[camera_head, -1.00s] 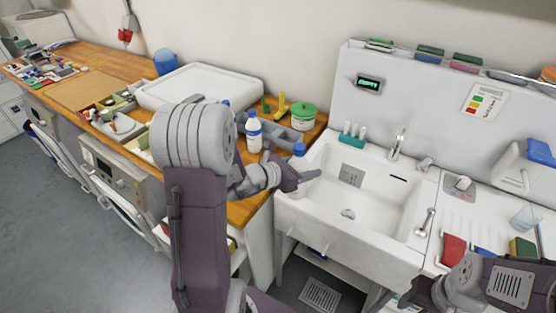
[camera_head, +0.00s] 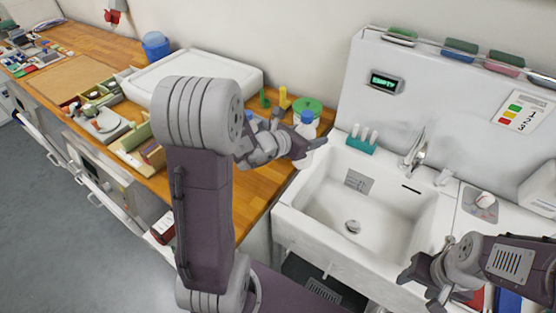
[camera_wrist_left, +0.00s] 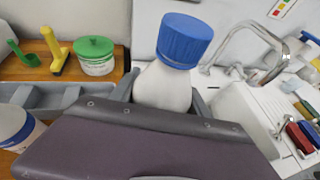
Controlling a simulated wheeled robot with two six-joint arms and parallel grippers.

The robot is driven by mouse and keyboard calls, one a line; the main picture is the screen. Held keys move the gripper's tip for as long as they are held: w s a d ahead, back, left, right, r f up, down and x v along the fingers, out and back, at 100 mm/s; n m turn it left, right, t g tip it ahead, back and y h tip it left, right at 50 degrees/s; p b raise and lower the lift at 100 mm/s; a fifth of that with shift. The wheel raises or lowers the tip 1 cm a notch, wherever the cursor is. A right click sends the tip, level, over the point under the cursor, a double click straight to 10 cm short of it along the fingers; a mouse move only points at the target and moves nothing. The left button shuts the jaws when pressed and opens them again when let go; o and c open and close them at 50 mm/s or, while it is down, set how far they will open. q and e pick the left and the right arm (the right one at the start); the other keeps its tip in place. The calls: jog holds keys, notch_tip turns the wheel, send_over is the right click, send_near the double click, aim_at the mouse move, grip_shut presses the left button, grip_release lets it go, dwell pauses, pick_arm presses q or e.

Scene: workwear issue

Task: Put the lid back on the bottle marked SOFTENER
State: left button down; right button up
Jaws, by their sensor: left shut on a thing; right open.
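A white bottle with a blue cap (camera_head: 306,117) is at my left gripper (camera_head: 312,150), near the right end of the wooden counter. In the left wrist view the blue cap (camera_wrist_left: 185,40) sits over the bottle's white shoulder (camera_wrist_left: 163,87), between the fingers. My left gripper is shut on this bottle. Its lower part is hidden, and no marking can be read. A second white bottle with a blue label (camera_wrist_left: 17,128) shows partly at the left wrist view's lower left. My right gripper (camera_head: 418,287) is open and empty, in front of the sink unit.
A white sink (camera_head: 350,212) with a tap (camera_head: 415,150) lies right of the counter.

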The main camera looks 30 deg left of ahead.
pick_arm(q)
jog(key=shift+s+r, duration=0.25)
jog(key=shift+s, duration=0.15)
jog(key=w+a+f+p, duration=0.2)
jog(key=w+a+f, duration=0.2)
jog(key=a+f, duration=0.3)
jog(key=a, duration=0.3)
jog(key=shift+a, duration=0.4)
pick_arm(e)
jog(key=r, duration=0.2)
jog(key=shift+s+d+r, duration=0.1)
jog(key=shift+s+r, duration=0.15)
jog(key=shift+r, duration=0.1)
pick_arm(q)
jog(key=shift+w+f, duration=0.1)
notch_tip(320, 180, down, 4)
jog(key=shift+f+p, duration=0.1)
jog(key=shift+p, duration=0.45)
pick_arm(e)
jog(key=shift+r, duration=0.25)
